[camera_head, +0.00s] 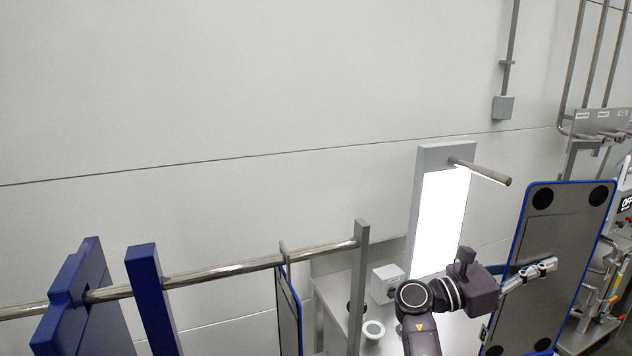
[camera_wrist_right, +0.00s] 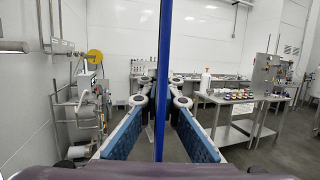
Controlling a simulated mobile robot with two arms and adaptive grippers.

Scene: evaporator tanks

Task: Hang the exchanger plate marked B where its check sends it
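The exchanger plate (camera_head: 552,215), a dark grey sheet with a blue edge and black round corner ports, is upright at the right of the head view. A small tag that looks like a B (camera_head: 484,333) is at its lower left edge. My right gripper (camera_head: 548,267) is shut on this plate, one finger lying across its near face. In the right wrist view the plate shows edge-on as a blue upright strip (camera_wrist_right: 163,75) between the fingers (camera_wrist_right: 160,92). A bright light panel (camera_head: 440,222) with a bare peg (camera_head: 485,172) stands left of the plate. My left gripper is not in view.
A steel rail (camera_head: 220,270) runs from blue end blocks (camera_head: 155,300) to a grey post (camera_head: 358,290); another blue-edged plate (camera_head: 288,315) hangs on it. A grey box (camera_head: 387,283) and a round white fitting (camera_head: 373,331) are by the panel. Pipes and an OFF display (camera_head: 625,205) are right.

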